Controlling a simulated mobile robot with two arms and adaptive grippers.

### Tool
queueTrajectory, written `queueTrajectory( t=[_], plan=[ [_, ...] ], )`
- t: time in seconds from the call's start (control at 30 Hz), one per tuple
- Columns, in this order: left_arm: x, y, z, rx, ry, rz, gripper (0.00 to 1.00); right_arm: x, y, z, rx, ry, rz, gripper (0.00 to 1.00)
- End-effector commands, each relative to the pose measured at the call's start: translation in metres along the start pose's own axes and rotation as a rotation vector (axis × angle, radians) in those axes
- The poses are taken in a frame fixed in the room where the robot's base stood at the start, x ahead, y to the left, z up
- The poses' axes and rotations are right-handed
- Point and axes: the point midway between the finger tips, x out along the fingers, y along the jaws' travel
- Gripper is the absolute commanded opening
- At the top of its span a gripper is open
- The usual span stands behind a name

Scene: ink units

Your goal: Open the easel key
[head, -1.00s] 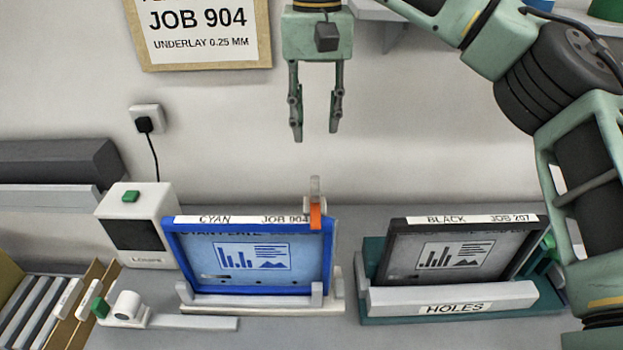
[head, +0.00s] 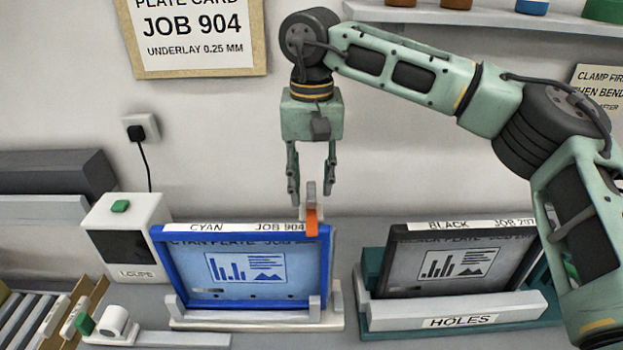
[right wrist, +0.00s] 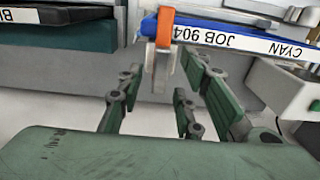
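The easel key (head: 312,219) is an orange piece with a pale grey upright tab, at the top right corner of the blue-framed cyan plate (head: 245,268). The plate stands on a white easel (head: 255,319). My right gripper (head: 311,199) points down just above the key, fingers open on either side of the tab's top. In the right wrist view the key (right wrist: 164,42) shows beyond and between the open fingers (right wrist: 155,92); I cannot tell whether they touch it. My left gripper is not in view.
A black plate (head: 455,262) stands in a teal holder labelled HOLES (head: 460,320) at right. A white loupe box (head: 125,238) stands left of the easel. A slotted rack (head: 40,315) is at lower left. A shelf (head: 480,16) hangs above.

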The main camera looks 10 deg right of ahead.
Motion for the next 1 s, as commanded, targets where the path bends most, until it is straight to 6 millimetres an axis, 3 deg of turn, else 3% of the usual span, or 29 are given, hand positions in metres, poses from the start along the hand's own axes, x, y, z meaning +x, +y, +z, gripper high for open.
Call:
queueTrajectory(
  t=[0.37,0.73,1.0],
  plan=[
    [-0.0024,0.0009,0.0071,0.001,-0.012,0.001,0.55,0.0091,-0.0001,0.0003,0.000,0.000,0.000,0.33],
    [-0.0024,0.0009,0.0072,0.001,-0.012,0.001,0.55,0.0086,-0.0001,0.0004,-0.001,0.000,0.000,0.01],
    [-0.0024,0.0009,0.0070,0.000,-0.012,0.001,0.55,0.0083,-0.0001,0.0004,-0.001,0.000,0.000,0.00]
  ],
)
